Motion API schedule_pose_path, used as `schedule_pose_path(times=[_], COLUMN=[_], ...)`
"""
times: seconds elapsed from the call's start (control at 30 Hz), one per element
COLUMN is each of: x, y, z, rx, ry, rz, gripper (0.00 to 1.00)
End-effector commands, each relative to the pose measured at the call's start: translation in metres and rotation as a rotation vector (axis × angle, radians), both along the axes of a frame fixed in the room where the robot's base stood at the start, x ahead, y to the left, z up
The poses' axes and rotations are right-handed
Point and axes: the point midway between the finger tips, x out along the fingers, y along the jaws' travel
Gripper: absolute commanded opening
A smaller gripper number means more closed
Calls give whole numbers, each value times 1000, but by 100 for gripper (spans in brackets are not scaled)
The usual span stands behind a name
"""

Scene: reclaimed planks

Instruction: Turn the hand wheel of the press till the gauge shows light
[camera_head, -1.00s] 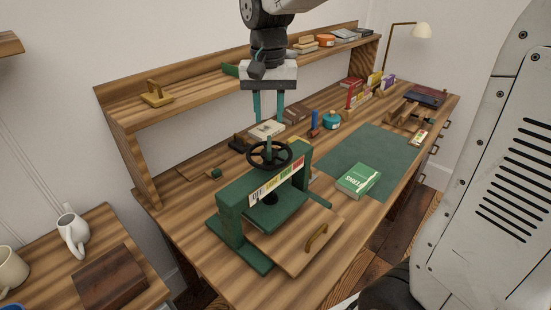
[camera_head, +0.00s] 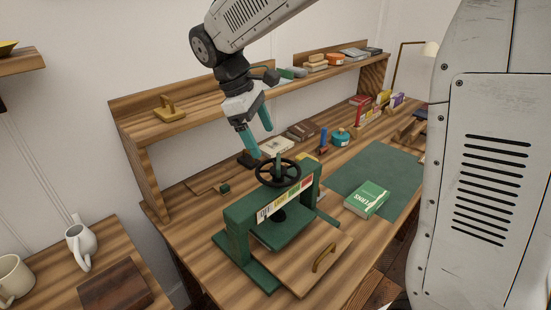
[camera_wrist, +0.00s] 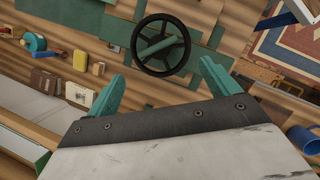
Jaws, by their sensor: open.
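The green press (camera_head: 240,220) stands on the wooden bench. The gauge strip (camera_head: 285,198) on the press front has coloured sections, one seemingly marked light; I cannot make out a pointer. My gripper (camera_head: 258,136) is open and empty, tilted, above and behind the wheel and apart from it. In the wrist view the wheel (camera_wrist: 160,62) appears beyond and between my gripper's two teal fingers (camera_wrist: 163,88).
A wooden board with a brass handle (camera_head: 324,258) lies at the press front. A green book (camera_head: 367,198) lies on the green mat (camera_head: 350,167) to the right. The shelf (camera_head: 155,133) runs behind my gripper. A side table holds mugs (camera_head: 82,246).

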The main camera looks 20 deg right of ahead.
Motion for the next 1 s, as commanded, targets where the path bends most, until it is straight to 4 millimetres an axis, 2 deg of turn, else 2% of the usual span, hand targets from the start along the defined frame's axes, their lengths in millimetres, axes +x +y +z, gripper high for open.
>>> schedule_pose_path(times=[0.1, 0.27, 0.7, 1.0], x=[-1, -3, -13, -14], y=[-5, -7, -29, -33], z=[5, 1, -57, -68], rx=[-2, 6, 8, 8], ry=[58, 92, 92, 89], rz=[138, 209, 210, 210], gripper=[87, 87, 87, 87])
